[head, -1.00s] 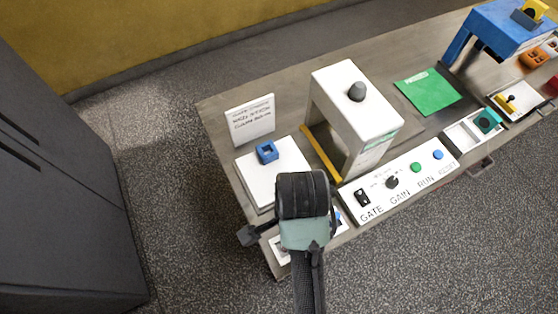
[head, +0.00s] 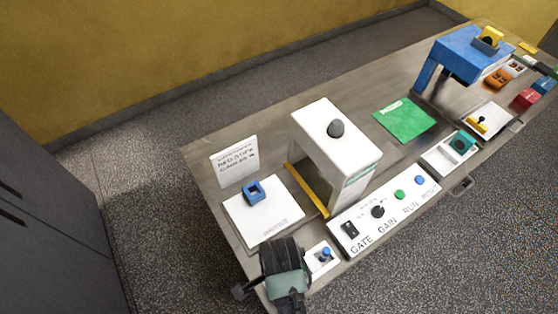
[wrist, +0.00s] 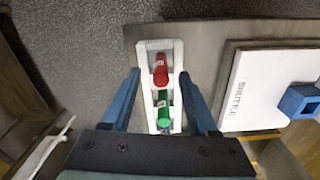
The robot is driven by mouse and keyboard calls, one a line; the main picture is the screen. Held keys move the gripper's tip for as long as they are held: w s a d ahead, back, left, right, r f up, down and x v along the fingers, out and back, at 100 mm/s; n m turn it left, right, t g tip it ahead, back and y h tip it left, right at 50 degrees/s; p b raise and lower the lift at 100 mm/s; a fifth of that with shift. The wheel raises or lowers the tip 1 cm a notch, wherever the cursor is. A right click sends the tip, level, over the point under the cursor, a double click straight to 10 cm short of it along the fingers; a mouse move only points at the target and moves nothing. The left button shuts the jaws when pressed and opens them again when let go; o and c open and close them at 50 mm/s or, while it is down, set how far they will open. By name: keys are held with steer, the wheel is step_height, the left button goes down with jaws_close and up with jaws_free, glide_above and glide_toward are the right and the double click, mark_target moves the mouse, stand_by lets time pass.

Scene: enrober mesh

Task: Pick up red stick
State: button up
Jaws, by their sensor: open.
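The red stick (wrist: 160,68) stands at the far end of a narrow white holder (wrist: 150,47) in the wrist view. A green stick (wrist: 163,105) is in the same holder, nearer my wrist. My gripper (wrist: 158,73) is open, with one blue finger on each side of the holder and nothing held. The red stick appears between the fingers; I cannot tell the height gap. In the head view my wrist (head: 282,258) is over the table's near left corner and hides the red stick and fingertips. A blue-topped stick (head: 325,252) shows on a white base beside it.
A white plate (head: 262,217) with a blue square ring (head: 254,190) is close by; the ring also shows in the wrist view (wrist: 300,100). A white arch (head: 337,140) and a control panel (head: 385,213) stand to the right. Floor is open left of the table (head: 200,160).

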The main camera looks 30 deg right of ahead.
steer(key=shift+f, duration=1.25)
steer(key=shift+c, duration=0.3)
jaws_close()
